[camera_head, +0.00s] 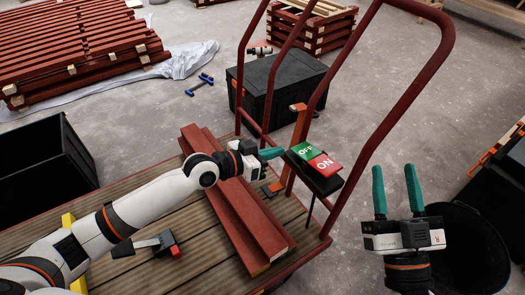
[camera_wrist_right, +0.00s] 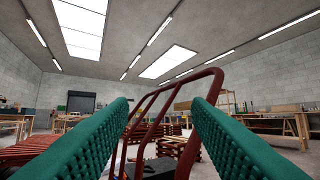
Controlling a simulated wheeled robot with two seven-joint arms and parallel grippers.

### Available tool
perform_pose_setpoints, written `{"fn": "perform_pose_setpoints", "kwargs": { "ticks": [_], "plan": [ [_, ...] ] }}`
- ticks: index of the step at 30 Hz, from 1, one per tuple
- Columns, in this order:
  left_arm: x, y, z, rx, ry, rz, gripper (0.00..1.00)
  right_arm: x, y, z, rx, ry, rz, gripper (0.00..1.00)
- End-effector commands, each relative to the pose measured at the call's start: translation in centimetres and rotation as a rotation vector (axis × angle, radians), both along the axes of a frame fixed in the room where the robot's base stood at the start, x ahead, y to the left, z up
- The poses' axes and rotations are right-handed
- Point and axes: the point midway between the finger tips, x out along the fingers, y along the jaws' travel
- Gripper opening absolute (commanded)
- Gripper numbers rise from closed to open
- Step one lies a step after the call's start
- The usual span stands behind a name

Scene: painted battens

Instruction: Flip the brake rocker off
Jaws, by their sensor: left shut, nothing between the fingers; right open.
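The brake rocker (camera_head: 316,163) is mounted by the red cart handle. It has a green half marked OFF at the upper left and a red half marked ON at the lower right, on a black housing. My left gripper (camera_head: 271,153) is shut and empty, with its green fingertips just left of the green OFF half. I cannot tell whether they touch it. My right gripper (camera_head: 397,188) is open and empty, pointing up, to the right of the rocker and apart from it. Its two green fingers (camera_wrist_right: 160,135) frame the right wrist view, with nothing between them.
The red cart handle (camera_head: 392,108) rises around the rocker. Red battens (camera_head: 243,220) lie on the wooden cart deck (camera_head: 187,262) below my left arm. A black box (camera_head: 277,85) stands behind the handle. A black bin (camera_head: 43,172) stands at left.

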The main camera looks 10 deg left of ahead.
Motion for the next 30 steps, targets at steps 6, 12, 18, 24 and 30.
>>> {"fn": "perform_pose_setpoints", "kwargs": {
  "ticks": [6, 12, 18, 24, 30],
  "plan": [
    [-2.1, 2.1, 0.7, 0.000, 0.001, -0.001, 0.00, 0.7, -0.1, -1.7, -0.034, 0.120, -0.007, 0.44],
    [-2.5, 2.6, 0.9, 0.000, 0.001, -0.001, 0.00, 0.9, -0.1, -2.2, -0.042, 0.149, -0.009, 0.44],
    [-2.5, 2.6, 0.9, -0.001, 0.001, -0.001, 0.00, 0.9, -0.1, -2.2, -0.042, 0.149, -0.009, 0.44],
    [-2.5, 2.6, 0.9, -0.001, 0.001, -0.001, 0.00, 0.9, -0.1, -2.1, -0.041, 0.148, -0.009, 0.44],
    [-2.5, 2.6, 0.9, 0.000, 0.001, -0.001, 0.00, 0.8, -0.1, -2.1, -0.042, 0.147, -0.008, 0.44]
  ]
}}
